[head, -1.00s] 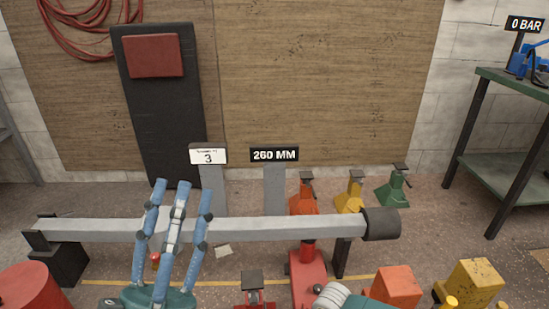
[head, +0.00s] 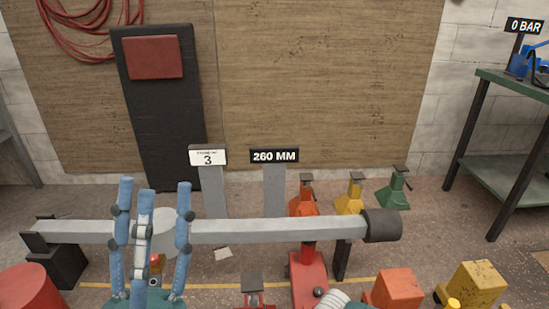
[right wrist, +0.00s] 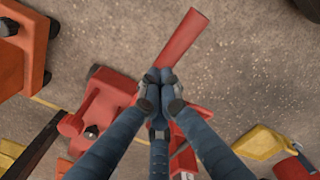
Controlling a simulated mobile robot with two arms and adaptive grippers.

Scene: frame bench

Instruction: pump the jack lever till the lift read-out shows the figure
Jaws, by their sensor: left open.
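The lift read-out (head: 274,156) shows 260 MM. A card (head: 208,155) beside it shows 3, with small print I cannot read. The red jack (head: 309,275) stands under the right part of the long grey beam (head: 270,230); the right wrist view shows a red jack body (right wrist: 103,103). My right gripper (right wrist: 158,88) has its fingers closed together around the red lever (right wrist: 186,36), whose end sticks out past them. In the head view only a pale part of my right arm shows at the bottom edge. My left gripper (head: 153,190) is open and empty, in front of the beam's left part.
Red (head: 303,202), yellow (head: 350,197) and green (head: 394,190) stands are behind the beam's right end. Orange (head: 394,288) and yellow (head: 470,283) blocks sit at front right. A red drum (head: 30,287) is front left. A green bench (head: 515,85) stands at right.

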